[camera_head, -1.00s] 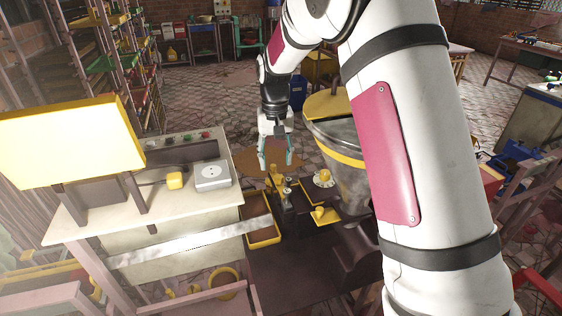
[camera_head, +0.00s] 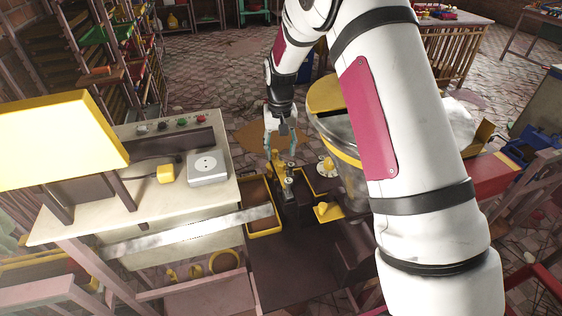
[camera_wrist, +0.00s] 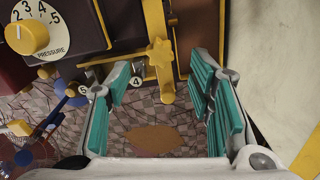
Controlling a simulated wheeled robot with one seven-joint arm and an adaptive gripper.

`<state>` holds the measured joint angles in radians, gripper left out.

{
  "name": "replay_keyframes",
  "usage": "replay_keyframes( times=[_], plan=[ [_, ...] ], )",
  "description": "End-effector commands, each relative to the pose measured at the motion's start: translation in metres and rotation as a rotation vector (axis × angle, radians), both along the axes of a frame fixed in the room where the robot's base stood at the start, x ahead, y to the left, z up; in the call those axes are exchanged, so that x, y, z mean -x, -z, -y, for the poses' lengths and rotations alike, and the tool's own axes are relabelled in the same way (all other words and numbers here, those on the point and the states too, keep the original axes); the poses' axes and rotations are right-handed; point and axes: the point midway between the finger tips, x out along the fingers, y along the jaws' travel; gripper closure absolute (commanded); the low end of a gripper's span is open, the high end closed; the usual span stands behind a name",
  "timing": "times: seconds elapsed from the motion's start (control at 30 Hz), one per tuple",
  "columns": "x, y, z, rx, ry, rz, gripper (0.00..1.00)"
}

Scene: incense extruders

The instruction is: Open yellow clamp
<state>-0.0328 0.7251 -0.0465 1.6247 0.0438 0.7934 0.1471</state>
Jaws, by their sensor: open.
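The yellow clamp (camera_wrist: 160,52) shows in the wrist view as a star-shaped knob on a yellow bar, at the top centre. In the head view it is a small upright yellow piece (camera_head: 277,160) on the dark machine, partly hidden by my gripper. My gripper (camera_wrist: 157,80) is open and empty, with its teal-padded fingers on the left and right of the clamp in the wrist view. In the head view my gripper (camera_head: 281,148) hangs at the clamp's far side. I cannot tell whether a finger touches the clamp.
A pressure dial (camera_wrist: 38,38) with a yellow knob sits left of the clamp. A metal hopper (camera_head: 352,178) with yellow bands stands right of it. A yellow-rimmed tray (camera_head: 266,233) lies to the left. A pale bench (camera_head: 100,207) stands further left.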

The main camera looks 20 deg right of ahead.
Motion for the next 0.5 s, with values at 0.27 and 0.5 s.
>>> replay_keyframes(
  times=[0.27, 0.5],
  plan=[
    [0.0, 0.044, 0.0, 0.0, 0.0, -0.001, 0.52],
    [0.0, 0.057, 0.0, 0.0, 0.0, 0.001, 0.52]
  ],
)
